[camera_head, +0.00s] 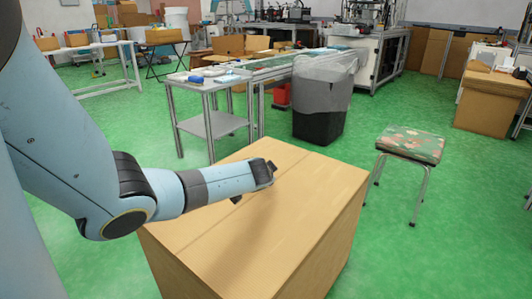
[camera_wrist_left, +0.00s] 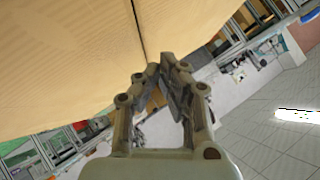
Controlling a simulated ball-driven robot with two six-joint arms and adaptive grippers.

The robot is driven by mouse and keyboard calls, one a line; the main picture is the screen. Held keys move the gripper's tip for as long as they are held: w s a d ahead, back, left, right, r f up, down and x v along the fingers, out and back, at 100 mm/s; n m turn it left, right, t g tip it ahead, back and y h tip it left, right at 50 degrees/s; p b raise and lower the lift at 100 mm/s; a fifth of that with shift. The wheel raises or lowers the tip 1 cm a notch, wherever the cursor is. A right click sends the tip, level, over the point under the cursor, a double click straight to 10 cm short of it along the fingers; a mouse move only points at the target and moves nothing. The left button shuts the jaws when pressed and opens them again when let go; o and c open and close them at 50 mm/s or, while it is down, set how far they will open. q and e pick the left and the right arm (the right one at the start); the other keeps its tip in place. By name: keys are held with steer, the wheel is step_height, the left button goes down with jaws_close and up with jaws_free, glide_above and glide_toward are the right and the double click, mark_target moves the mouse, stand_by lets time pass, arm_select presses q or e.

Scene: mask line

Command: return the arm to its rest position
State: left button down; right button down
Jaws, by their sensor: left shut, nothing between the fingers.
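My left arm (camera_head: 70,130) is pale blue and comes in from the left. My left gripper (camera_head: 266,172) is over the top of a large cardboard box (camera_head: 320,190) in the head view. In the left wrist view the left gripper (camera_wrist_left: 161,66) has its dark fingers shut, with nothing between them. The box (camera_wrist_left: 60,60) fills the upper part of that view, its seam running to near the fingertips. I cannot tell how far the fingers are above the box top. My right gripper is not in view.
A grey metal table (camera_head: 205,85) with small items stands behind the box. A black bin (camera_head: 320,125) with a grey liner stands beside it. A stool (camera_head: 410,145) with a patterned seat is at right. Green floor (camera_head: 440,240) is free around the box's right side.

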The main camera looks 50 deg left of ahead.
arm_select(q)
steer(key=s+d+r+p, duration=0.1)
steer(key=s+r+p, duration=0.4)
steer(key=s+r, duration=0.2)
steer(key=shift+d+r, duration=0.4)
steer(key=shift+r, duration=0.15)
